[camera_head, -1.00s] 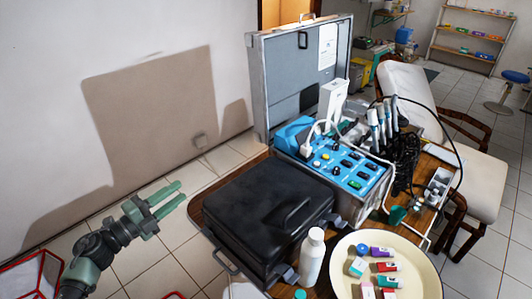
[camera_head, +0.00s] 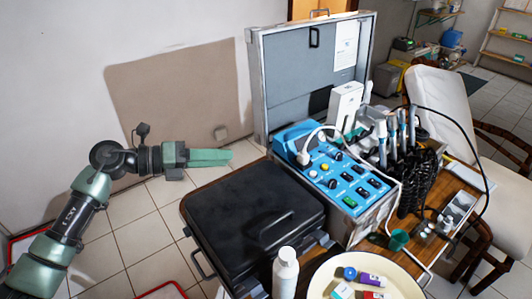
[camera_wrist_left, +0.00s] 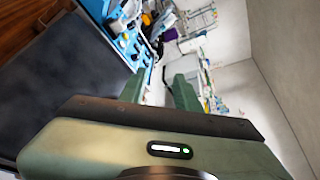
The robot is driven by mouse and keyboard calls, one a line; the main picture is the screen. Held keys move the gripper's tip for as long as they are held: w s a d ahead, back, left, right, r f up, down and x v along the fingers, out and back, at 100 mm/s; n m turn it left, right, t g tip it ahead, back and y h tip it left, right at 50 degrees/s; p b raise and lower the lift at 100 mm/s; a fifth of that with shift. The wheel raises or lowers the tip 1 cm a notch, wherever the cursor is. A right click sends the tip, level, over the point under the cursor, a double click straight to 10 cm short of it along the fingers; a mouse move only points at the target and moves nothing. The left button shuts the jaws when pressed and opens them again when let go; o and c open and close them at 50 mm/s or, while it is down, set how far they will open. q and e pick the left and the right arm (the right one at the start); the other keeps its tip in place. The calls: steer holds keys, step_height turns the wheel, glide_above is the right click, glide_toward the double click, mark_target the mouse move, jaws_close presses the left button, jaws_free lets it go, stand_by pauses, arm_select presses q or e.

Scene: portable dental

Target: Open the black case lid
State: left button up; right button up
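The black case (camera_head: 250,205) lies flat on the wooden table with its lid down. A handle shows on its left side. My left gripper (camera_head: 230,157) is in the air above and behind the case's far left corner, pointing right, apart from the case. In the head view its fingers overlap, edge-on. In the left wrist view the two fingers (camera_wrist_left: 158,88) stand apart with nothing between them, and the dark case lid (camera_wrist_left: 65,85) fills the left side. My right gripper is in neither view.
An open grey metal case (camera_head: 278,85) with a blue control panel (camera_head: 340,178) stands right of the black case. A white bottle (camera_head: 285,275) and a cream tray (camera_head: 410,285) with small boxes are in front. The wall (camera_head: 180,30) is behind my left arm.

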arm_select(q)
steer(key=p+x, duration=0.2)
steer(key=x, duration=0.5)
jaws_close()
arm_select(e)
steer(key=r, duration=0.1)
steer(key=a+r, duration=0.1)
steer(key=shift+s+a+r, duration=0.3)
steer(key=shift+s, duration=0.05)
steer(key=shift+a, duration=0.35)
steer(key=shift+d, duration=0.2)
